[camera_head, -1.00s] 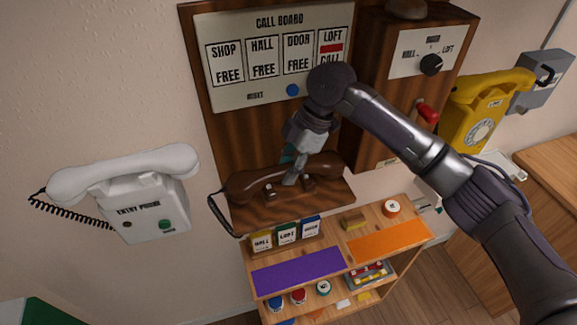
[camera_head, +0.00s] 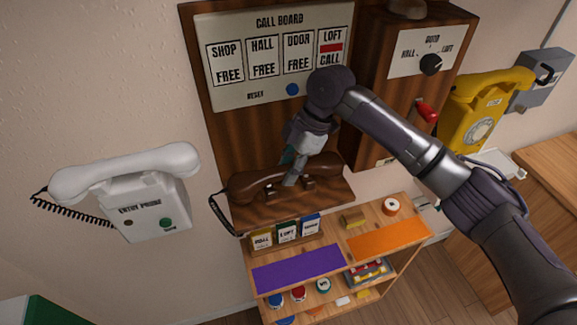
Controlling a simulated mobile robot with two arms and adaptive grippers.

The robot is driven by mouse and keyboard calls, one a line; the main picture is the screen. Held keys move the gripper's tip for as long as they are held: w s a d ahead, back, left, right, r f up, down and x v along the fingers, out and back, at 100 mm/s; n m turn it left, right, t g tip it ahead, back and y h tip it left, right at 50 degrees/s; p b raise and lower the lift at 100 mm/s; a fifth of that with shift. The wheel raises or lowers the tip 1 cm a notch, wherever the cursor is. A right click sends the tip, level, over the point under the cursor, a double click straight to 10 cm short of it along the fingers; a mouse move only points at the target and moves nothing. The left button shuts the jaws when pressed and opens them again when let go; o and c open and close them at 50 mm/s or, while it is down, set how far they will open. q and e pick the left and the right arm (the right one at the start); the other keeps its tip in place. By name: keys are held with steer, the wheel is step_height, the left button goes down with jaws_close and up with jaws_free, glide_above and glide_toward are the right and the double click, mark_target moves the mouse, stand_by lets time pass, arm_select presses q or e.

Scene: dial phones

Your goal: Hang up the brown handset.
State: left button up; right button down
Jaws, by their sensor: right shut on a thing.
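The brown handset (camera_head: 246,185) lies lengthwise along the brown wooden ledge (camera_head: 257,216) under the call board. It sits at the cradle posts (camera_head: 308,185); I cannot tell whether it rests fully in them. Its black cord (camera_head: 220,218) hangs from the left end. My right gripper (camera_head: 292,178) points down at the handset's middle and is shut on it. The fingertips are small and partly hidden against the handset. My left gripper is not in view.
The call board (camera_head: 268,97) shows LOFT CALL with a red bar. A white entry phone (camera_head: 150,205) hangs at left, a yellow dial phone (camera_head: 477,125) at right. A shelf (camera_head: 335,250) with cards and purple and orange mats stands below. A red lever (camera_head: 427,112) is near my right arm.

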steer(key=shift+f, duration=0.75)
steer(key=c, duration=0.7)
jaws_free()
step_height(320, 180, up, 10)
steer(key=shift+r, duration=0.1)
